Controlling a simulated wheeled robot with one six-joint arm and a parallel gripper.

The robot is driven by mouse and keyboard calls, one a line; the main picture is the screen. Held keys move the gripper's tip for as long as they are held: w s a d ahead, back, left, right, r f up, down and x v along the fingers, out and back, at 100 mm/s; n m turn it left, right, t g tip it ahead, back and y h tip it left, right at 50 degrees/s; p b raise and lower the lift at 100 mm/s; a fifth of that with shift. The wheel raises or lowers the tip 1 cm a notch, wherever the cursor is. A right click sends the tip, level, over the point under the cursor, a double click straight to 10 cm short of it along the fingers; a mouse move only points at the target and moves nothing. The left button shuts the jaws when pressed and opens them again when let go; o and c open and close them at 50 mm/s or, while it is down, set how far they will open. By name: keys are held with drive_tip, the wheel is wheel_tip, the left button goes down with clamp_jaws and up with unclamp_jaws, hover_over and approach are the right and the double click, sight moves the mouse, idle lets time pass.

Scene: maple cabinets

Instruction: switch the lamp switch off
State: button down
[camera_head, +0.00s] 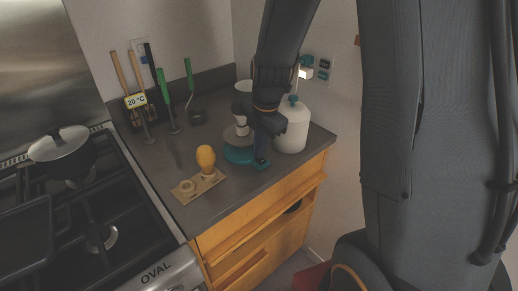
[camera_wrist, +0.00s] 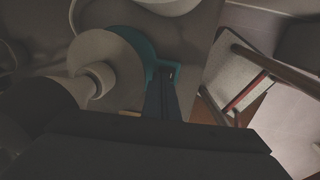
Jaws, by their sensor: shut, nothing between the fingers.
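The lamp stands near the counter's front edge, with a round teal base (camera_head: 238,155) and a pale disc above it. The wrist view shows the teal base (camera_wrist: 140,40), the pale disc (camera_wrist: 105,52) and a small pale knob-like part. No clear glow shows on the lamp.
A white canister (camera_head: 292,130) with a teal knob stands close right of my wrist. A yellow piece (camera_head: 205,157) sits on a wooden board (camera_head: 187,190) to the left. Several utensils stand at the back wall. The stove (camera_head: 85,230) is at left.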

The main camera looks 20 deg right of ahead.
wheel_tip(320, 180, up, 13)
drive_tip(key=s+b, duration=0.1)
drive_tip(key=s, duration=0.1)
drive_tip(key=shift+d, duration=0.4)
drive_tip(key=shift+f, duration=0.1)
drive_tip(key=s+a+f+m+b, duration=0.1)
drive_tip(key=s+f+m, duration=1)
drive_tip(key=m, duration=1.1)
drive_tip(key=shift+s+f+m+h+b, duration=0.15)
drive_tip(key=shift+s+m+h+b, duration=0.15)
drive_tip(key=shift+b, duration=0.2)
drive_tip(key=shift+a, duration=0.15)
